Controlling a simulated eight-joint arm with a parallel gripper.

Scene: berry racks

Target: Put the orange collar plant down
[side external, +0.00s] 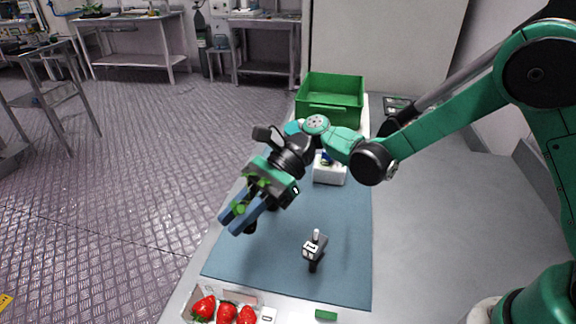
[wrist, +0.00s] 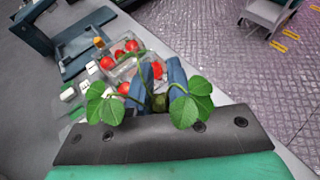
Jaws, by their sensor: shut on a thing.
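My gripper (side external: 232,221) is above the left edge of the blue mat (side external: 345,240), pointing down and to the left. Its two blue fingers are shut on a leafy green plant (side external: 263,184). In the wrist view the plant's leaves (wrist: 105,108) spread to both sides of the fingers (wrist: 158,84), with a dark stem or base between them. No orange collar can be made out on the held plant; its lower part is mostly hidden by the fingers. A dark rounded shape (side external: 250,228) shows just beyond the fingertips; I cannot tell whether it belongs to the plant.
A clear punnet of strawberries (side external: 227,310) lies at the near end. A small grey-black device (side external: 314,248) stands on the mat. A white block (side external: 329,172) is farther back, before a green crate (side external: 331,98). The mat's near right is clear.

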